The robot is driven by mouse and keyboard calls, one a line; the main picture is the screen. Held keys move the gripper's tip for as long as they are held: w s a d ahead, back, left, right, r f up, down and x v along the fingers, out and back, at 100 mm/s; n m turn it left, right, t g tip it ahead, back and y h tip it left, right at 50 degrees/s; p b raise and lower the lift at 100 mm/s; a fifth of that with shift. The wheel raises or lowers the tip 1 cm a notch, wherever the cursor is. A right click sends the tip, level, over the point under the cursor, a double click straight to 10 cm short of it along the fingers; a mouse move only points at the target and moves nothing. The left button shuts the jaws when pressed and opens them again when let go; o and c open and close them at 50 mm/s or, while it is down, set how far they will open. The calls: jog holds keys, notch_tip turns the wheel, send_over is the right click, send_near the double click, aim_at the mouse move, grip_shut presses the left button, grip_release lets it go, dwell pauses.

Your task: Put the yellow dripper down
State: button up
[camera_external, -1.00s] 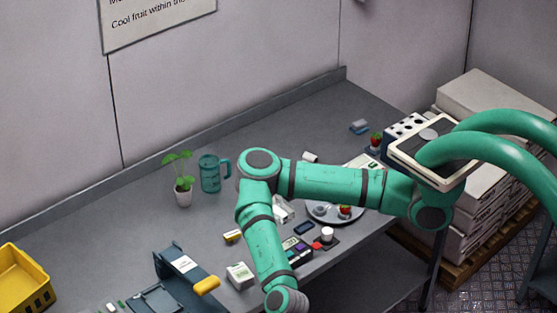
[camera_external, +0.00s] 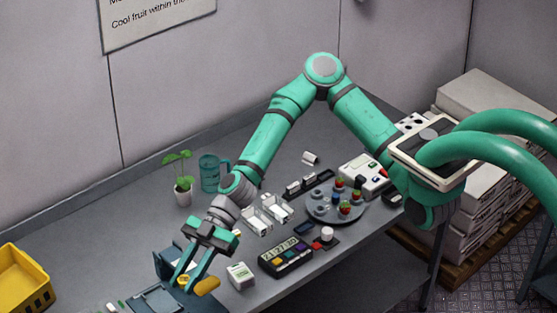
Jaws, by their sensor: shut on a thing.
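My gripper (camera_external: 190,281) points down at the front left of the bench, beside the dark blue rack (camera_external: 166,262). Its fingers are shut on a small yellow piece, which I take to be the yellow dripper (camera_external: 184,281). I cannot tell whether the piece hangs just above the bench or rack or touches it. A longer orange-yellow piece (camera_external: 208,286) lies just right of the fingertips. My gripper and wrist hide part of the rack and of the bench behind it.
A white box (camera_external: 241,275) and a timer (camera_external: 285,257) stand to the right. A potted plant (camera_external: 183,188) and a teal mug (camera_external: 209,172) stand behind. A round plate (camera_external: 322,211) holds berries. A yellow crate (camera_external: 22,280) is at far left. The bench's left back is clear.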

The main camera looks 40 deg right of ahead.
jog(key=w+d+f+m+t, duration=0.3)
jog(key=w+d, duration=1)
jog(key=d, duration=0.1)
jog(key=w+d+f+m+t, duration=0.2)
jog(key=w+d+t, duration=0.1)
jog(key=w+d, duration=1)
jog(key=w+d+f+m+t, duration=0.1)
jog(key=d+f+m+t, duration=0.2)
jog(key=d, duration=1.7)
jog(key=d+f+m+t, duration=0.2)
jog(key=d+f, duration=0.3)
jog(key=d, duration=1.4)
jog(key=h, duration=0.1)
send_over(292, 172)
jog(key=s, duration=0.1)
jog(key=f, duration=0.9)
jog(key=shift+a+f, duration=0.1)
jog(key=shift+a, duration=0.1)
jog(key=shift+w+d+f, duration=0.1)
jog(key=shift+w+f, duration=0.35)
jog(key=shift+f, duration=1.75)
